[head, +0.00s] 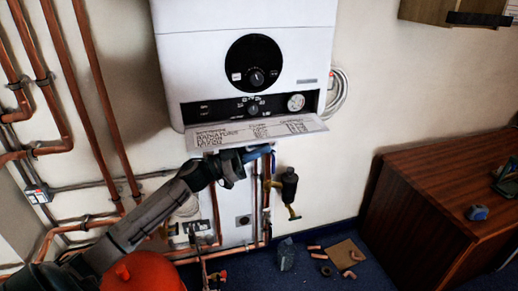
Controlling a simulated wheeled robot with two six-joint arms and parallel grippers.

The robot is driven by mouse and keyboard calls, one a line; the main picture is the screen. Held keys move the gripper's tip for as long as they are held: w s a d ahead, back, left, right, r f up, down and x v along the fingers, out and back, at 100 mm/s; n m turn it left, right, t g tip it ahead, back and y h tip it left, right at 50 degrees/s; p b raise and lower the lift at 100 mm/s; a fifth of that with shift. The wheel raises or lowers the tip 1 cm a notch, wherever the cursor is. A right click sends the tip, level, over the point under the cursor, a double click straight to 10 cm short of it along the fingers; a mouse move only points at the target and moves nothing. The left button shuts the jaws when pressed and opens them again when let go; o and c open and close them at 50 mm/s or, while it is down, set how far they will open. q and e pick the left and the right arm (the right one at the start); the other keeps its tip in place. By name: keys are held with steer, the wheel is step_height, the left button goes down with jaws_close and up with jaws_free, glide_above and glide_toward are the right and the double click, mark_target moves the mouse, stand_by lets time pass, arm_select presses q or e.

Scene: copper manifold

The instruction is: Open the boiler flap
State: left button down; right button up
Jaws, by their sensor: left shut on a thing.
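The white boiler (245,60) hangs on the wall at the top middle. Its flap (257,132) is swung down and out below the control panel, with printed lettering on its upward face. The dark panel behind it (250,106), with a knob and a round gauge, is uncovered. My left gripper (262,151) is at the flap's lower front edge, near its middle, and is shut on the flap; its fingertips are partly hidden. My right gripper is out of view.
Copper pipes (75,90) run down the wall at the left. A red rounded vessel (142,274) stands below my left arm. A black valve with brass fittings (289,185) is below the flap. A wooden cabinet (425,205) stands at the right. Loose fittings lie on the blue floor.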

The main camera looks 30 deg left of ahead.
arm_select(q)
steer(key=shift+r, duration=0.15)
steer(key=n+p, duration=0.1)
steer(key=p, duration=0.1)
steer(key=r+n+t+y+p, duration=0.1)
steer(key=p, duration=0.1)
steer(key=shift+s+d+r+n+p, duration=0.2)
steer(key=shift+d+n+p, duration=0.1)
steer(key=shift+n, duration=0.1)
steer(key=shift+n+t+p, duration=0.3)
steer(key=shift+n, duration=0.1)
steer(key=shift+f, duration=0.1)
steer(key=c, duration=1.5)
jaws_free()
steer(key=shift+f, duration=0.1)
